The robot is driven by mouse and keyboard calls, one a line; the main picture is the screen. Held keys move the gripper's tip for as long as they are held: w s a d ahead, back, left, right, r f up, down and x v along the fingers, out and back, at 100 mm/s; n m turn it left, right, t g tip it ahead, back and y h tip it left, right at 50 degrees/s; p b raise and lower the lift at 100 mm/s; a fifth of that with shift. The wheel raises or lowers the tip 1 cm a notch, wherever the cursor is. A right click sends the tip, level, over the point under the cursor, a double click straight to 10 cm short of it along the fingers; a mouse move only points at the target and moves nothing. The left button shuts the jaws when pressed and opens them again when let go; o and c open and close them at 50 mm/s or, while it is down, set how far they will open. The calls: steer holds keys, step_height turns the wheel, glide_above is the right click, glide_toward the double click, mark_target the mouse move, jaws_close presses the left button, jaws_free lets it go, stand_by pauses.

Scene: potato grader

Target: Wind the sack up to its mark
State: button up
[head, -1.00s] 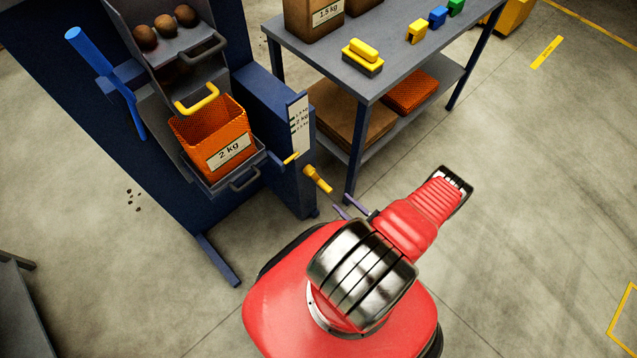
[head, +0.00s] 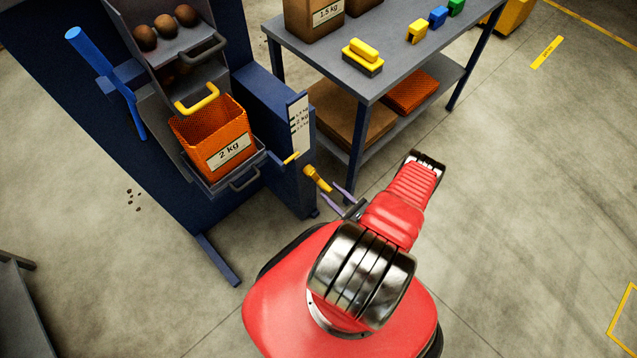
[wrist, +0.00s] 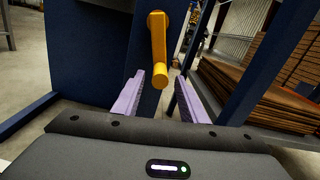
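The orange sack (head: 212,138), labelled 2 kg, sits open on a grey tray (head: 238,176) on the front of the blue grader. A white scale plate (head: 299,124) with marks, one reading 2 kg, stands to its right, and a yellow pointer (head: 291,158) lies below that 2 kg mark. A yellow crank handle (head: 317,179) sticks out of the blue post; in the wrist view the crank (wrist: 159,55) hangs with its grip between and beyond my fingertips. My gripper (head: 338,198) is open, its purple fingers apart and empty, just short of the crank.
Several potatoes (head: 164,28) sit in the hopper above the sack. A blue lever (head: 106,82) is on the left. A grey table (head: 395,47) with sacks and coloured blocks stands behind the crank, its near leg close to my gripper.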

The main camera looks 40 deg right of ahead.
mark_target(320, 182)
steer(key=shift+w+a, duration=0.15)
steer(key=shift+w, duration=3.5)
steer(key=shift+c, duration=0.5)
